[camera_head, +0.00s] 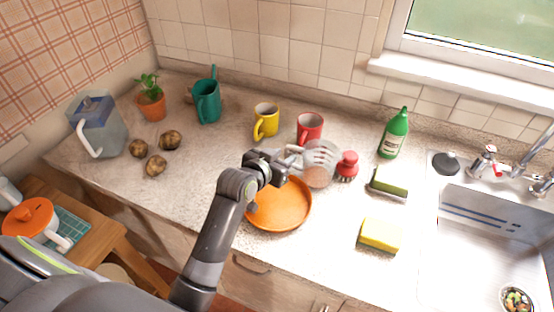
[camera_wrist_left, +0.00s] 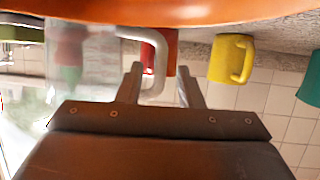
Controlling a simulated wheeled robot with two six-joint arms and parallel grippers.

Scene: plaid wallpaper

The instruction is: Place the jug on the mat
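A clear jug (camera_head: 321,172) stands on the counter behind the orange pan, its pale handle toward the left. My left gripper (camera_head: 284,160) is at the handle side of the jug. In the left wrist view the fingers (camera_wrist_left: 160,88) are apart, with the pale jug handle (camera_wrist_left: 158,62) showing between them; I cannot tell whether they touch it. The jug body (camera_wrist_left: 82,62) is at the left there. A teal gridded mat (camera_head: 74,226) lies on the low wooden table at the left, partly covered by an orange-lidded pot (camera_head: 30,217). My right gripper is not in view.
The orange pan (camera_head: 281,208) is close below my left gripper. Yellow mug (camera_head: 266,117), red mug (camera_head: 309,128) and red brush (camera_head: 347,167) stand near the jug. A blue-lidded pitcher (camera_head: 110,133) and several brown potatoes (camera_head: 155,166) are at left. The sink (camera_head: 480,245) is right.

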